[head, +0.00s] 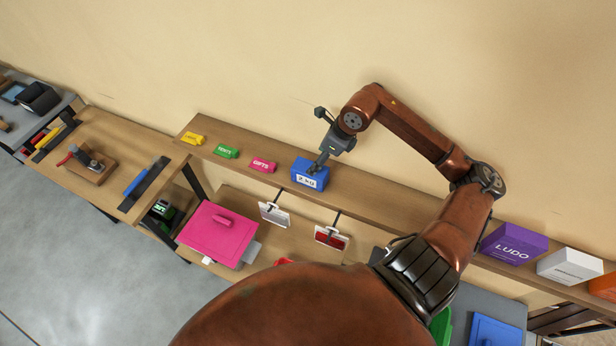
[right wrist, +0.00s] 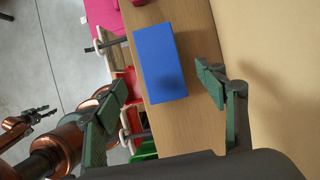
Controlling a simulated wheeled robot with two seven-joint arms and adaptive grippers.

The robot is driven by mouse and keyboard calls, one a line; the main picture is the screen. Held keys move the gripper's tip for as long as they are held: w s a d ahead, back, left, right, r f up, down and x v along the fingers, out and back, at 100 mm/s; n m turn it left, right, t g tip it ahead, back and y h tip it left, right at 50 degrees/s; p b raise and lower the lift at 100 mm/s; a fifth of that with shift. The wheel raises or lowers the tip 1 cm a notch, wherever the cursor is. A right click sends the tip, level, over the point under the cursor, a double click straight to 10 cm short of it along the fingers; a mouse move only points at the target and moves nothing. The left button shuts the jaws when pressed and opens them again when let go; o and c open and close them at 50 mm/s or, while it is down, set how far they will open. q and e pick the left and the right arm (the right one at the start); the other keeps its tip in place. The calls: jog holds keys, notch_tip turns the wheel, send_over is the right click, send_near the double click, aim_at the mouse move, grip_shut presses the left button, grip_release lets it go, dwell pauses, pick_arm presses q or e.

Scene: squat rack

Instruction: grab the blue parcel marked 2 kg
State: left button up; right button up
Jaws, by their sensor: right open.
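The blue parcel (head: 309,174) stands on the wooden shelf and its white front label appears to read 2 KG. In the right wrist view the blue parcel (right wrist: 160,63) lies ahead of and between the spread fingers, with its label out of sight. My right gripper (head: 318,164) is right at the parcel in the head view, above and behind it. In the right wrist view my right gripper (right wrist: 166,88) is open and empty, with a gap between each finger and the parcel. My left gripper does not show in the head view; a dark gripper (right wrist: 38,113) shows at the left of the right wrist view.
On the shelf (head: 380,197) left of the parcel stand a pink GIFTS block (head: 263,165), a green block (head: 226,151) and a yellow block (head: 194,138). A purple LUDO box (head: 514,244) and a white box (head: 569,267) stand far right. The wall is close behind.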

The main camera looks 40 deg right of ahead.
jog(key=shift+f+b, duration=0.4)
jog(key=shift+f, duration=0.4)
jog(key=shift+f+b, duration=0.35)
jog(key=shift+b, duration=0.05)
jog(key=shift+f, duration=0.25)
jog(key=shift+p+x, duration=0.3)
jog(key=shift+x, duration=0.75)
jog(key=shift+w+a+f, duration=0.1)
jog(key=shift+w+f, duration=0.1)
jog(key=shift+f, duration=0.1)
jog(key=p+x, duration=0.2)
jog(key=x, duration=0.2)
jog(key=shift+s+f, duration=0.1)
jog(key=shift+f, duration=0.35)
pick_arm(q)
jog(key=shift+w+r, duration=0.3)
jog(key=shift+w, duration=0.2)
jog(key=shift+w+d+f+b, duration=0.1)
jog(key=shift+w+f+b, duration=0.15)
jog(key=shift+f+b, duration=0.15)
pick_arm(e)
jog(key=shift+f, duration=0.25)
